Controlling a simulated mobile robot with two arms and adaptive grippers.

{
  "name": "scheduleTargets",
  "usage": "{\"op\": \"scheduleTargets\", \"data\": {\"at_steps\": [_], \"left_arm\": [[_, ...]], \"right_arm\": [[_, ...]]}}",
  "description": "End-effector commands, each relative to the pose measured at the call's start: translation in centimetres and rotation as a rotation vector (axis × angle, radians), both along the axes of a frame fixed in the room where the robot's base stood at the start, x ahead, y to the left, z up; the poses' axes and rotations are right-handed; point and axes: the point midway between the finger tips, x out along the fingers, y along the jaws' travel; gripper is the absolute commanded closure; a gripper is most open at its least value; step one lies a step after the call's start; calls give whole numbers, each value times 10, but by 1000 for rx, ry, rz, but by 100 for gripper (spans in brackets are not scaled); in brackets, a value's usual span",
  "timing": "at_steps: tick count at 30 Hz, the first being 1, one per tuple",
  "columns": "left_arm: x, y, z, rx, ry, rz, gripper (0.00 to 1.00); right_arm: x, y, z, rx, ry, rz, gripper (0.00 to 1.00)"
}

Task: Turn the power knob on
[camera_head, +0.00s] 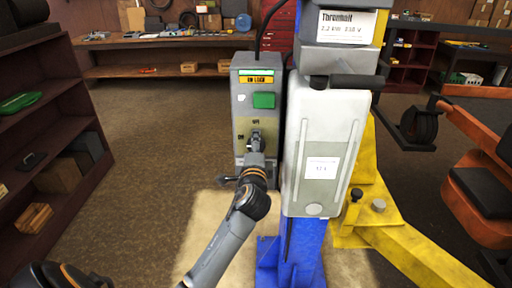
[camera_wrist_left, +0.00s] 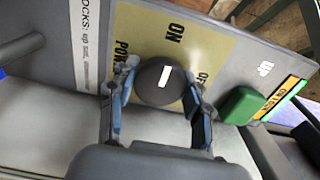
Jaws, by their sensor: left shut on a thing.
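The power knob (camera_wrist_left: 154,82) is a dark round knob with a white mark, on a beige panel (camera_wrist_left: 140,32) of the grey control box (camera_head: 240,85). In the left wrist view the ON label lies above the knob and the OFF label to its right. The white mark runs roughly upright in that picture; which label it points at exactly is hard to tell. My left gripper (camera_wrist_left: 160,108) is shut on the knob, one finger on each side. In the head view the gripper (camera_head: 256,143) hides most of the knob. My right gripper is not in view.
A green button (camera_head: 264,100) sits above the knob, beside an UP label in the wrist view. A blue lift column (camera_head: 292,262) with a white cover (camera_head: 322,120) stands just right of the box. Yellow lift arms (camera_head: 415,255) and an orange mower (camera_head: 478,205) are farther right. Floor is clear to the left.

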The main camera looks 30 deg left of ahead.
Motion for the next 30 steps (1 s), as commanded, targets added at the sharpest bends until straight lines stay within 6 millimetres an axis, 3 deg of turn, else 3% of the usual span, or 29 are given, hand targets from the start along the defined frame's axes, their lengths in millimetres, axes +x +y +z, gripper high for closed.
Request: {"op": "scheduleTargets", "data": {"at_steps": [17, 18, 21, 30], "left_arm": [[0, 1, 1, -29, -20, 1, 82], [0, 1, 1, -29, -20, 0, 47], [0, 0, 1, -28, -19, 0, 27], [0, 0, 0, -27, -17, 0, 27]], "right_arm": [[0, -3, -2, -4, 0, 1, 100], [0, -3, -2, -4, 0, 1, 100], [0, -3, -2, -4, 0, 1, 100], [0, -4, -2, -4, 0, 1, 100]]}}
